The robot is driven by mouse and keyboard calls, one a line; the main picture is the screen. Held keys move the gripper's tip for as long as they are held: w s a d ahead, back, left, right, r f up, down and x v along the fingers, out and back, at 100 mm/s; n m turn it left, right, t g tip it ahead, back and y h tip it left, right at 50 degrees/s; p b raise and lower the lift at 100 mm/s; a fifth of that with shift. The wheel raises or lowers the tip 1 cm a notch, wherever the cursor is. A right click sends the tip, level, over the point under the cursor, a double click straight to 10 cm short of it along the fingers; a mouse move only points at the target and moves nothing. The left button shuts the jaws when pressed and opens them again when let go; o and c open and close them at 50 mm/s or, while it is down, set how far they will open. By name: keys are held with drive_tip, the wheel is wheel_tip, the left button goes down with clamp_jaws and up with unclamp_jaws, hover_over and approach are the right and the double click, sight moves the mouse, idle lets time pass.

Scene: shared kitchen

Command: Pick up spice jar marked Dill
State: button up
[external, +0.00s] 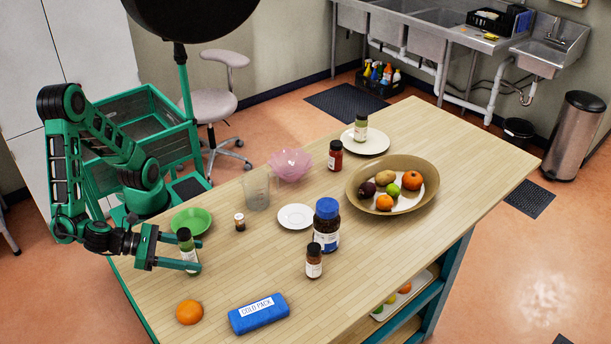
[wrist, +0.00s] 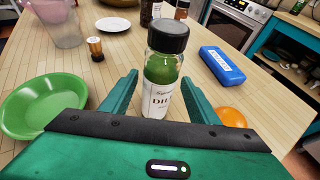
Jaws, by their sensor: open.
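The dill jar (wrist: 162,80) has a black lid, green contents and a white label on which "DIL" shows in the wrist view. It stands upright on the table; in the external view the dill jar (external: 187,250) is at the table's near left. My gripper (wrist: 165,98) is open, with one green finger on each side of the jar. A gap shows between each finger and the jar in the wrist view. In the external view my gripper (external: 198,256) reaches in low from the left around the jar. The jar's lower front is partly hidden by my gripper body.
A green bowl (external: 191,221) sits close behind the jar, and an orange (external: 189,312) lies in front.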

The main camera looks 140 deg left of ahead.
drive_tip(key=shift+x, duration=1.85)
drive_tip(key=shift+r, duration=0.1)
drive_tip(key=c, duration=1.3)
